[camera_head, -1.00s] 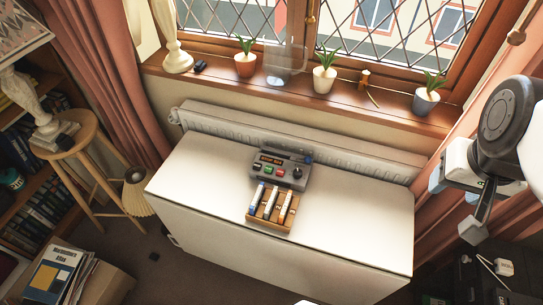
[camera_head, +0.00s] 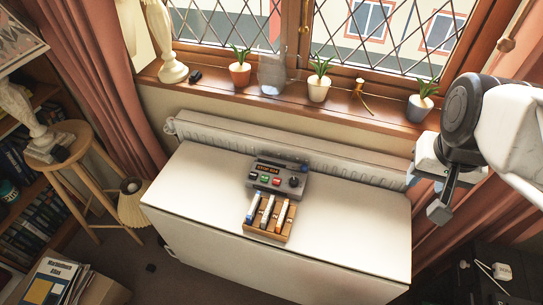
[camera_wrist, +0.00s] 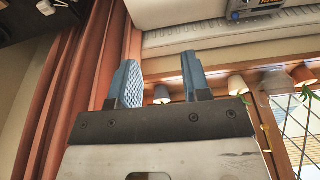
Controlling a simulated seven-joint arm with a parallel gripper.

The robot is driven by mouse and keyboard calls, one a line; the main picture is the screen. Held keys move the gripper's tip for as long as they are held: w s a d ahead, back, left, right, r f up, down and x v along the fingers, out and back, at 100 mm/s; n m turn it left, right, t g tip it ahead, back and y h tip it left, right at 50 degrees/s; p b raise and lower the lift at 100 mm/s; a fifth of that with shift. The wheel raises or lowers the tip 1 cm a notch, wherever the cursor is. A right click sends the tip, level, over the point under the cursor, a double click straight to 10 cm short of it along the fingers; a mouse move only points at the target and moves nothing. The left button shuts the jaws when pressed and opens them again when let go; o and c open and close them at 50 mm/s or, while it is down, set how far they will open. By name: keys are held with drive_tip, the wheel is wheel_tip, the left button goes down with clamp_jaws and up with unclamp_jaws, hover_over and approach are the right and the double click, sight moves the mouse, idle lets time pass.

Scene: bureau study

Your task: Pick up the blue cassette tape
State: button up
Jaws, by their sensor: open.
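The blue cassette tape (camera_head: 254,207) stands in the leftmost slot of a small wooden rack (camera_head: 273,236) on the white table. Two other tapes stand beside it, a middle one (camera_head: 266,209) and an orange-and-white one (camera_head: 281,216). My gripper (camera_head: 428,188) is raised at the right, beyond the table's right end and well apart from the rack. In the wrist view my gripper (camera_wrist: 158,66) shows two blue-padded fingers spread apart with nothing between them. The blue tape cannot be made out in the wrist view.
A grey device (camera_head: 278,177) with coloured buttons sits just behind the rack. The white table (camera_head: 350,215) is clear to either side. A radiator (camera_head: 300,147) and a sill with potted plants (camera_head: 319,88) run behind. A stool (camera_head: 75,140) stands left.

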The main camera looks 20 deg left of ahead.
drive_tip(key=w+a+f, duration=0.5)
drive_tip(key=w+a, duration=0.1)
drive_tip(key=a, duration=0.2)
drive_tip(key=g, duration=0.2)
hover_over(253, 205)
drive_tip(key=f, duration=2.2)
drive_tip(key=shift+d, duration=0.25)
drive_tip(key=shift+s+a+f, duration=0.1)
drive_tip(key=shift+a+f, duration=0.15)
drive_tip(key=shift+f, duration=1.3)
drive_tip(key=shift+f, duration=2.6)
